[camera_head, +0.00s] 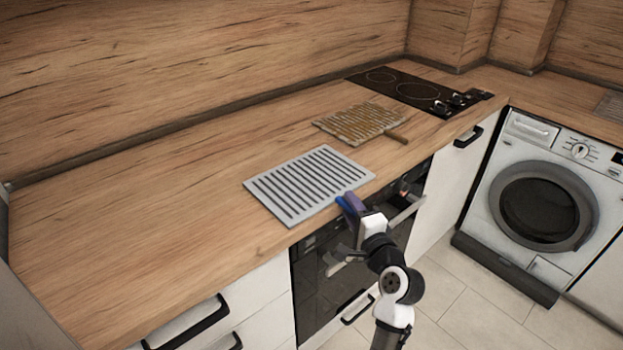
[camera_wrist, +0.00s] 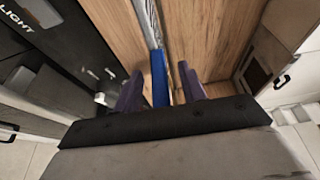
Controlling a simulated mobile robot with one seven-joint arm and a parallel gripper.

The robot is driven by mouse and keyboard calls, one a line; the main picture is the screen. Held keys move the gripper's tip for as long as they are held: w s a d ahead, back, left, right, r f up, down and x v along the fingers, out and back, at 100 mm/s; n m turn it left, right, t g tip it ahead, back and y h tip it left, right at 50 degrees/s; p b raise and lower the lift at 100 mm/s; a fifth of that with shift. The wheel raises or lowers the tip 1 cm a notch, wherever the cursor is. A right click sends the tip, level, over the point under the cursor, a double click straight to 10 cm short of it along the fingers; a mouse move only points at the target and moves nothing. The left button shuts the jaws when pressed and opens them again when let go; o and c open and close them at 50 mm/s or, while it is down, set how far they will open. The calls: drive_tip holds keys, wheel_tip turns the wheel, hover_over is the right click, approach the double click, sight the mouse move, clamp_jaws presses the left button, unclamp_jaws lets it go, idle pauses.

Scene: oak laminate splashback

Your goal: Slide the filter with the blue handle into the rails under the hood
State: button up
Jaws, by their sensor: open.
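The grey slotted filter (camera_head: 290,193) lies flat on the wooden worktop near its front edge. Its blue handle (camera_head: 342,203) points toward the front edge, partly hidden by my gripper. My gripper (camera_head: 352,202) is at this handle, at the worktop's front edge. In the wrist view its purple fingers (camera_wrist: 160,92) are open, with the blue handle (camera_wrist: 158,78) between them. I cannot tell whether either finger touches the handle. The filter's silver edge (camera_wrist: 147,22) runs away beyond it. The hood and its rails are not in view.
A brownish, stained filter (camera_head: 358,122) with a brown handle lies behind the grey one. A black cooktop (camera_head: 415,92) is farther back. An oven (camera_head: 325,285) is below the worktop, and a washing machine (camera_head: 545,205) stands right. The left worktop is clear.

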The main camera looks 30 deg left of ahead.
clamp_jaws()
drive_tip(key=shift+r, duration=0.15)
